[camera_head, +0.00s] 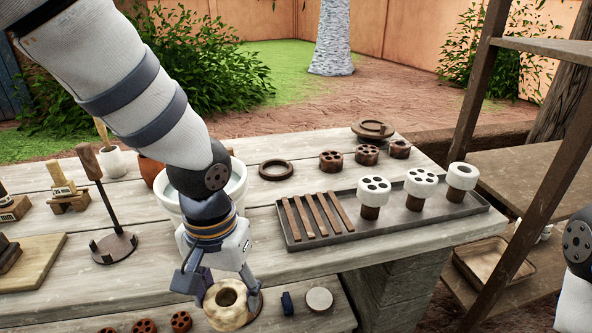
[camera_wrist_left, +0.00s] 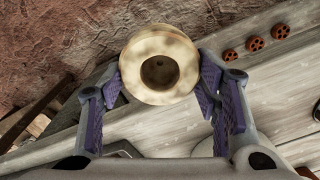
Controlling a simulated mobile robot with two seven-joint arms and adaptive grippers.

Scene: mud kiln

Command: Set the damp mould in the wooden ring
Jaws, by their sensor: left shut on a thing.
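The damp mould (camera_head: 222,315) is a cream, mottled round block with a hole in its middle. My left gripper (camera_head: 228,291) is shut on it near the front of the table; a brown edge shows beside it. In the left wrist view the mould (camera_wrist_left: 160,88) sits between the two fingertips of the gripper (camera_wrist_left: 160,80), hole facing the camera. A dark wooden ring (camera_head: 262,173) lies flat and empty on the table, behind and right of the gripper. My right gripper is out of view; only part of that arm shows at the right edge.
A white bucket (camera_head: 175,207) stands behind my left wrist. A grey tray (camera_head: 385,225) holds dark bars and white-topped pieces. Several brown perforated pieces (camera_head: 331,161) stand at the back. A blue block (camera_head: 287,303) and a pale disc (camera_head: 319,299) lie right of the mould. A wooden shelf rises at right.

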